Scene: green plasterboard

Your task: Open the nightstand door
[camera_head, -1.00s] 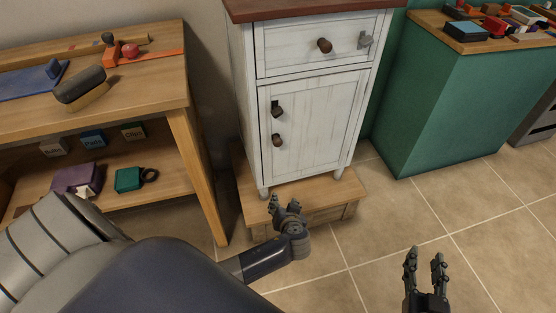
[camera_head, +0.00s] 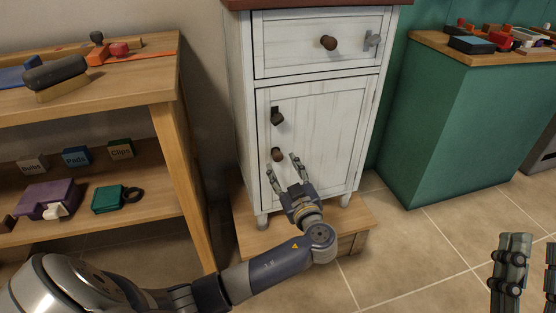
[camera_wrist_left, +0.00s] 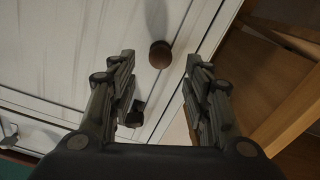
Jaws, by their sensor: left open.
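The white nightstand (camera_head: 247,100) stands on a low wooden base. Its door (camera_head: 325,125) is shut and has a round brown knob (camera_head: 278,154) near its left edge, with a dark latch (camera_head: 277,117) above it. My left gripper (camera_head: 284,170) is open just below the knob, pointing up at it. In the left wrist view, the knob (camera_wrist_left: 160,54) lies between and beyond the fingertips of the open left gripper (camera_wrist_left: 160,65), with nothing held. The latch (camera_wrist_left: 135,114) is partly hidden by a finger there. My right gripper (camera_head: 527,255) is at the lower right, cut by the frame edge.
A drawer (camera_head: 290,45) with its own knob (camera_head: 328,43) and a grey latch (camera_head: 371,41) sits above the door. A wooden shelf table (camera_head: 165,88) stands close on the left, a green cabinet (camera_head: 450,120) on the right. Tiled floor (camera_head: 420,250) is clear in front.

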